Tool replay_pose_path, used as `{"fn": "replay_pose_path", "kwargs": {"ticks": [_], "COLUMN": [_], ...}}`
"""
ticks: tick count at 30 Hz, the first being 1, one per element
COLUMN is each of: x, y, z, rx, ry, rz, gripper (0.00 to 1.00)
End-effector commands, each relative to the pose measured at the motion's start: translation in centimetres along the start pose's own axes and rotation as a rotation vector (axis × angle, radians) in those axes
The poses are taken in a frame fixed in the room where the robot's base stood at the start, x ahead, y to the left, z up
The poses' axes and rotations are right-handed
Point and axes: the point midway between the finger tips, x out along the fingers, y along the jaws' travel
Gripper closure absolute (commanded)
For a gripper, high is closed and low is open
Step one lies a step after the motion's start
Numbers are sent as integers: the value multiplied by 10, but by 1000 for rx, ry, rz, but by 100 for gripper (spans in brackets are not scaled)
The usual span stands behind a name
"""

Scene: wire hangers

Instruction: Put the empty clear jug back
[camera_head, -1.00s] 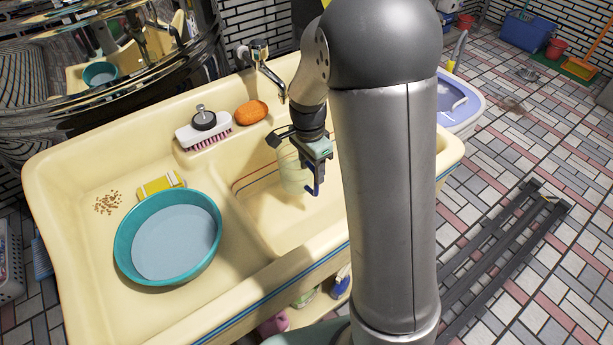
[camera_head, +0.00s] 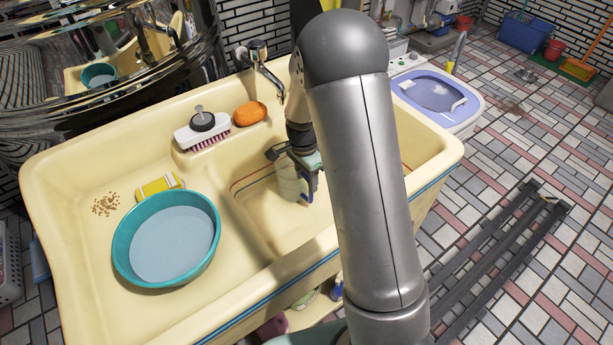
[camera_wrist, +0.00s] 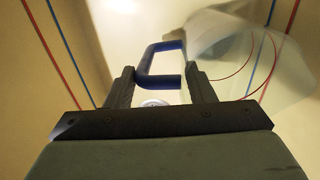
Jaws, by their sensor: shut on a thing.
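The clear jug (camera_head: 288,180) is inside the right basin of the cream sink and looks empty. Its blue handle (camera_wrist: 160,80) sits between the two fingers of my gripper (camera_wrist: 160,88), which is shut on it. In the head view my gripper (camera_head: 304,165) is over the basin, to the right of the jug, and partly hidden by my arm. In the wrist view the jug's see-through body (camera_wrist: 235,65) is to the right of the handle. I cannot tell whether the jug touches the basin floor.
A teal bowl (camera_head: 122,265) of water is in the sink's left part, with a yellow sponge (camera_head: 158,185) behind it. A brush (camera_head: 202,133) and an orange sponge (camera_head: 250,113) lie on the back ledge. The tap (camera_head: 265,65) is behind the basin.

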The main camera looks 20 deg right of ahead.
Motion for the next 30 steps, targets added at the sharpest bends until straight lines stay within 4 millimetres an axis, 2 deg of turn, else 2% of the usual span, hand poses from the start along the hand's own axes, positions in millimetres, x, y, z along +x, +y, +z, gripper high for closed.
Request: {"fn": "replay_pose_path", "kwargs": {"ticks": [2, 3, 4, 5, 13, 17, 30], "x": [4, 3, 2, 2, 1, -9, -97], "y": [0, 0, 0, 0, 0, 0, 0], "z": [0, 0, 0, 0, 0, 0, 0], "rx": [0, 0, 0, 0, 0, 0, 0], "ry": [0, 0, 0, 0, 0, 1, 1], "rz": [1, 1, 1, 1, 0, -2, -3], "gripper": [100, 40, 31, 29, 29, 29, 29]}}
